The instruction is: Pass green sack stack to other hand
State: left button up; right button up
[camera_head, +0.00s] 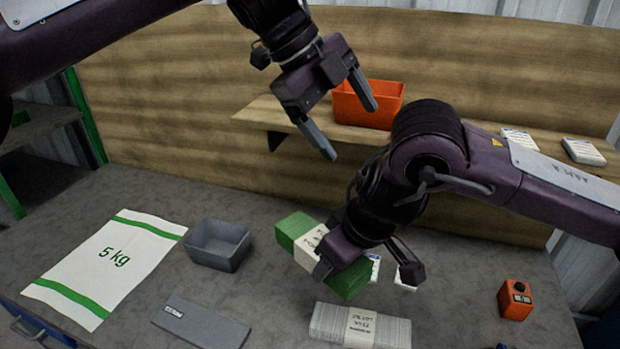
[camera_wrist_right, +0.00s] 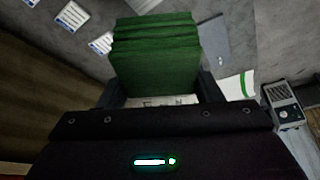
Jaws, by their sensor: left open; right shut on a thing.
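The green sack stack (camera_head: 292,228) with a white paper band is held above the table, tilted, in the middle of the head view. My right gripper (camera_head: 335,262) is shut on it near the band and hides part of it. In the right wrist view the green stack (camera_wrist_right: 155,58) fills the space between the fingers, its layered end showing. My left gripper (camera_head: 350,125) is open and empty, its fingers apart, up and away from the stack, in front of the back board.
A grey-white banded stack (camera_head: 330,322) lies at the front. A grey bin (camera_head: 218,245), a dark grey box (camera_head: 200,322) and a 5 kg sack (camera_head: 110,262) lie at left. An orange device (camera_head: 515,299) is at right. An orange bin (camera_head: 385,102) stands on the shelf (camera_head: 262,113).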

aim_at(310, 228)
jog(key=shift+w, duration=0.2)
jog(key=shift+s+a, duration=0.1)
jog(key=shift+s, duration=0.05)
pick_arm(q)
jog(key=a+f+y, duration=0.1)
jog(key=f+y, duration=0.1)
jog(key=f, duration=0.5)
jog(key=a+f+y, duration=0.2)
jog(key=f, duration=0.5)
jog(key=s+a+f+y, duration=0.1)
jog(key=a+f+y, duration=0.1)
jog(key=f, duration=0.6)
jog(key=shift+g+y, duration=0.3)
jog(key=shift+c, duration=0.4)
jog(key=shift+d, duration=0.1)
jog(key=c, duration=1)
jog(key=shift+r, duration=0.1)
jog(key=shift+c, duration=0.8)
pick_arm(e)
jog(key=o, duration=1.2)
jog(key=shift+a, duration=0.1)
